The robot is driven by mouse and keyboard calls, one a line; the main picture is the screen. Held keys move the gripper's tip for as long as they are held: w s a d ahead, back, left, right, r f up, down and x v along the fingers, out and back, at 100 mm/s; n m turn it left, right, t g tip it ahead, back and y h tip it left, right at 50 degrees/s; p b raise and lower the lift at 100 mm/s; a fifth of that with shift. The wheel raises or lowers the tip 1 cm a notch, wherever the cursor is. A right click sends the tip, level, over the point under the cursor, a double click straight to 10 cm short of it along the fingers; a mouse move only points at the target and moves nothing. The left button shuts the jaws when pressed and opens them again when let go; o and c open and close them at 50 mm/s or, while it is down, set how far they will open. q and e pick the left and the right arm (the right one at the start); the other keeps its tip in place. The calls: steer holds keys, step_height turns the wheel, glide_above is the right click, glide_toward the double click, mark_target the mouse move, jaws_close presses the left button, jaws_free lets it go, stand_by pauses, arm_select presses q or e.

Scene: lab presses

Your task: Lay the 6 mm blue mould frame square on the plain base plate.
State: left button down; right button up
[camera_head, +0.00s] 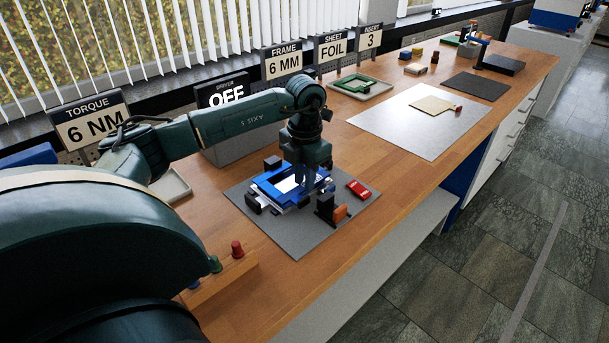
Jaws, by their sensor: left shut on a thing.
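The blue mould frame (266,188) is over the grey mat in the middle of the bench. My left gripper (304,188) points down at its right part and is shut on it, hiding some of that side. A pale plate surface (287,184) shows through the frame's opening, seemingly the base plate. The frame lies roughly flat and close over it; I cannot tell whether it touches all round or is fully square. My right gripper is not in view.
Black blocks and an orange-and-black piece (338,213) stand around the frame on the grey mat (300,239). A red piece (358,189) lies to the right. A rack with coloured pegs (237,249) is at front left. The pale sheet (400,135) has mostly free room.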

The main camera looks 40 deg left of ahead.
arm_select(q)
steer(key=shift+f, duration=0.5)
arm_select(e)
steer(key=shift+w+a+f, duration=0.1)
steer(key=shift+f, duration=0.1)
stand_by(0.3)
arm_select(q)
steer(key=c, duration=1.2)
jaws_free()
steer(key=shift+r, duration=0.35)
step_height(320, 180, up, 12)
steer(key=shift+d+r, duration=0.1)
steer(key=shift+r, duration=0.15)
